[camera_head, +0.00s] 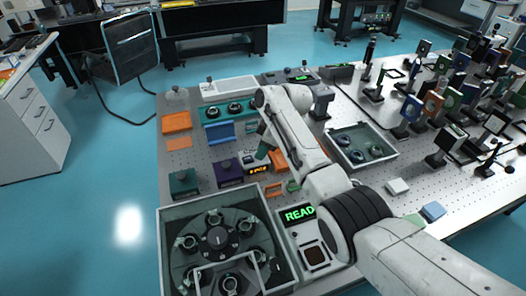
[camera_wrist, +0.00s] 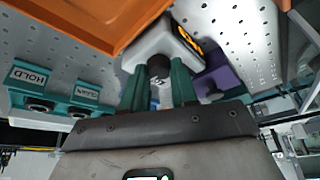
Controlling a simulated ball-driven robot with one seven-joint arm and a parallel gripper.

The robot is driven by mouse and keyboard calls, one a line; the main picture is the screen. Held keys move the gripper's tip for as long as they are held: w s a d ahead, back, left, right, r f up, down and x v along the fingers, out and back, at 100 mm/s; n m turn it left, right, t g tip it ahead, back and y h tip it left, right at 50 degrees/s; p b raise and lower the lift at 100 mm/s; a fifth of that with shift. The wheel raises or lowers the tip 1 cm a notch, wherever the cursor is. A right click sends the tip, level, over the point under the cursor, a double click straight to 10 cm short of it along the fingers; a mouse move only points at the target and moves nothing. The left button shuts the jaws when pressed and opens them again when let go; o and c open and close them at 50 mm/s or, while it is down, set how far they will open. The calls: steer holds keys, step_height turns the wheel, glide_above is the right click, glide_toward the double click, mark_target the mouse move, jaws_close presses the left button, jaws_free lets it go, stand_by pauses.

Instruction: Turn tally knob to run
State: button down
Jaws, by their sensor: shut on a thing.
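The tally unit is a small pale box (camera_head: 247,157) with a lit orange display (camera_head: 258,170), on the perforated table in the head view. In the wrist view, the pale box (camera_wrist: 158,40) has its display (camera_wrist: 186,38) at its right side and a dark round knob (camera_wrist: 158,68) facing me. My gripper (camera_wrist: 160,78) has its teal fingers shut on the knob, one on each side. In the head view, my gripper (camera_head: 264,150) is at the tally unit and partly covers it. The fingers hide part of the knob, and I cannot read its setting.
A purple box (camera_head: 228,173) stands left of the tally unit. A round carousel tray (camera_head: 180,215) fills the table's near end.

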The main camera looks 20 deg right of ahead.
stand_by(0.4)
steer(key=c, duration=1.1)
jaws_free()
steer(key=shift+c, duration=0.2)
steer(key=v, duration=1)
steer(key=shift+r, duration=0.4)
steer(key=shift+d, duration=0.15)
